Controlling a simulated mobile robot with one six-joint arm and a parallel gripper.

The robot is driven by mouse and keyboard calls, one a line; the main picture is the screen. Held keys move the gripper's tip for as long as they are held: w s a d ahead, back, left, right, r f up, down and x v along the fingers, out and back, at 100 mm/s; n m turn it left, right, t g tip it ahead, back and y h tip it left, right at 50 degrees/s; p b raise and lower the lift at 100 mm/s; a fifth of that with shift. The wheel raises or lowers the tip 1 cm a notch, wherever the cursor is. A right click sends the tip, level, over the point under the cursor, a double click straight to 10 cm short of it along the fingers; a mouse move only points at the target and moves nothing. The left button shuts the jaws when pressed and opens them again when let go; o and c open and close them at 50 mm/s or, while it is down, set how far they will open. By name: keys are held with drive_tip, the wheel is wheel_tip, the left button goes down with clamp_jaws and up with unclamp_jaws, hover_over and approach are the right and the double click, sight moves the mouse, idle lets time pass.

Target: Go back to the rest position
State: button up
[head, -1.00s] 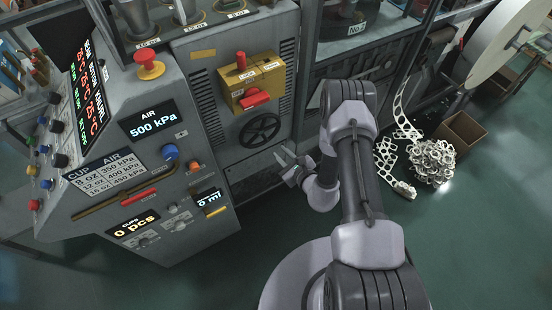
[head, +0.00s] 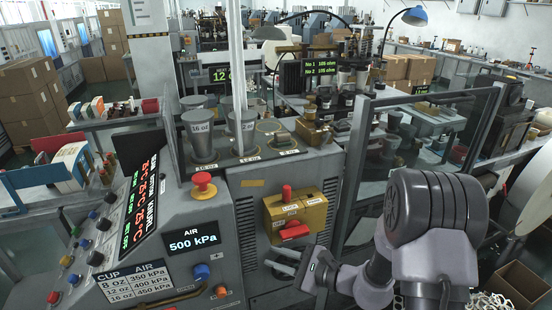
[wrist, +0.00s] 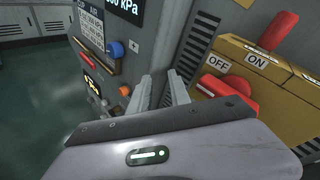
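My gripper (head: 280,262) is in front of the machine's front panel in the head view, just below the yellow switch box (head: 298,216). Its two fingers are apart with nothing between them. In the wrist view the fingers of my gripper (wrist: 160,92) point toward the grey machine, with the yellow box (wrist: 240,62) close on the right. The box has a red lever at OFF and a red knob near ON. My arm reaches in from the lower right. The handwheel seen earlier under the box is hidden behind my gripper or out of view.
The control console (head: 130,240) stands at left with a red mushroom button (head: 204,185) and an air display (head: 193,241) reading 500 kPa. Metal cups (head: 199,135) stand on the machine top. A glass-panelled frame (head: 400,135) is behind my arm. Green floor is open at left in the wrist view.

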drive_tip(key=s+a+r+n+g+h+b, duration=0.1)
drive_tip(key=s+r+n+g+h, duration=0.15)
drive_tip(key=s+r+n, duration=0.45)
drive_tip(key=s+a+r+n+g+h+b, duration=0.15)
drive_tip(key=s+r+n+g, duration=0.25)
drive_tip(key=s, duration=0.7)
drive_tip(key=s+d+r+n+t+h+b, duration=0.1)
drive_tip(key=s+d+r+n+t+h, duration=0.1)
drive_tip(key=s+d+h, duration=0.4)
drive_tip(key=s+d+n+t, duration=0.1)
drive_tip(key=s+d+t, duration=0.1)
drive_tip(key=d, duration=0.3)
drive_tip(key=shift+r+n+h, duration=0.15)
drive_tip(key=shift+n+h, duration=0.25)
drive_tip(key=shift+s+d, duration=0.1)
drive_tip(key=shift+s, duration=0.05)
idle(0.7)
